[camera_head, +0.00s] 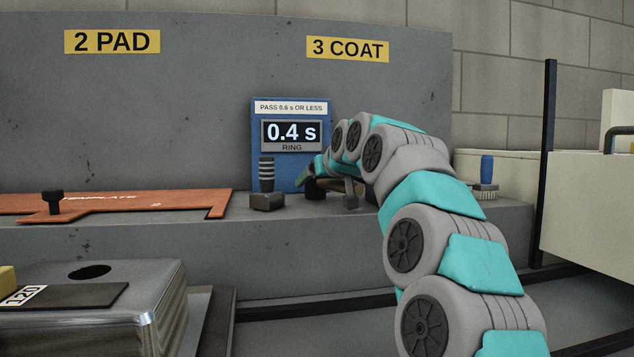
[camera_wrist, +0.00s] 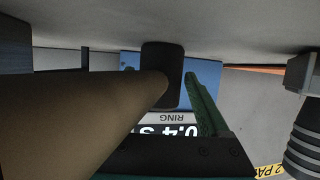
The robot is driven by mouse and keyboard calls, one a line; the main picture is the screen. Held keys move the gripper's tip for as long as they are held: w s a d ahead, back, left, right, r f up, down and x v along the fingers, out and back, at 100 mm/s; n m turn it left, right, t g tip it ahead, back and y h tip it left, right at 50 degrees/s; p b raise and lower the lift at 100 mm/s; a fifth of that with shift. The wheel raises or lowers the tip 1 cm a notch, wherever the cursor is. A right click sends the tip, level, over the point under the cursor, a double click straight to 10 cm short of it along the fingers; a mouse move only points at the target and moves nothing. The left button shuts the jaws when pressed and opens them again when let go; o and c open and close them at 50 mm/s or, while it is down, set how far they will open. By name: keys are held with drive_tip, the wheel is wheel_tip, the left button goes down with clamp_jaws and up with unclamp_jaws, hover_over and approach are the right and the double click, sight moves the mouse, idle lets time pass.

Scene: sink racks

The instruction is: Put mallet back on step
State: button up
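The mallet, with its brown handle (camera_wrist: 85,115) and dark cylindrical head (camera_wrist: 161,75), fills much of the upside-down wrist view. Its head appears to be at the grey step's surface (camera_head: 480,213). In the head view, the dark head (camera_head: 316,190) is small and partly covered by my arm. My gripper (camera_head: 318,168) is at the step in front of the blue panel. In the wrist view, its green fingers (camera_wrist: 160,73) are spread to either side of the head, with blue panel visible in the gaps. The handle hides most of the left finger.
A tool with a striped handle (camera_head: 266,176) stands just left of my gripper. The blue panel (camera_head: 291,118) reads 0.4 s, RING. An orange template (camera_head: 130,203) lies farther left on the step. A blue-handled brush (camera_head: 487,175) stands to the right. A metal block (camera_head: 150,290) is at front left.

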drive_tip(key=shift+o, duration=0.5)
drive_tip(key=shift+r, duration=0.15)
drive_tip(key=v, duration=1.2)
drive_tip(key=shift+b, duration=0.35)
